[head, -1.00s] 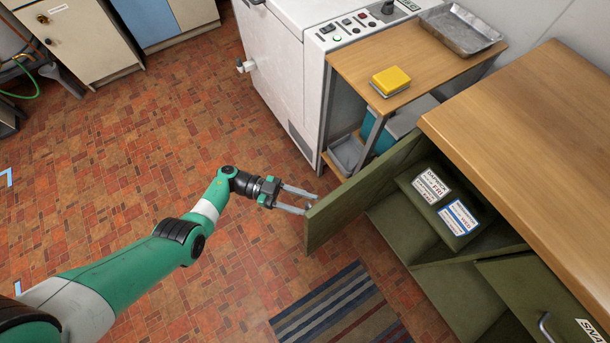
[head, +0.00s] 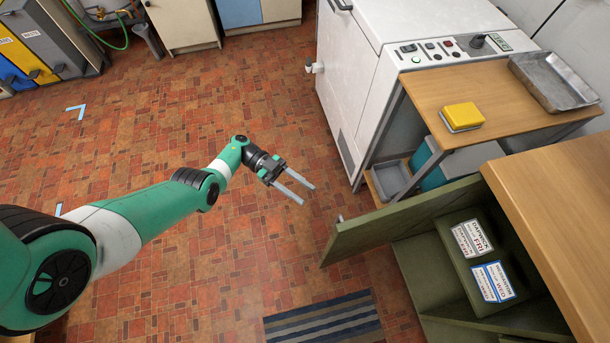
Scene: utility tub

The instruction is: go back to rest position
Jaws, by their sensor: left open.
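My left gripper (head: 307,193) is open and empty in the head view, held above the brick floor. Its two pale fingers are apart and point right, toward the open green cabinet door (head: 395,222). A clear gap lies between the fingertips and the door's edge. My right gripper does not show.
The door hangs open from a green cabinet with a wooden top (head: 560,200); labelled packages (head: 480,248) sit inside. A white machine (head: 375,75) and a wooden cart with a yellow sponge (head: 462,116) and metal tray (head: 556,80) stand behind. A striped mat (head: 325,320) lies below.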

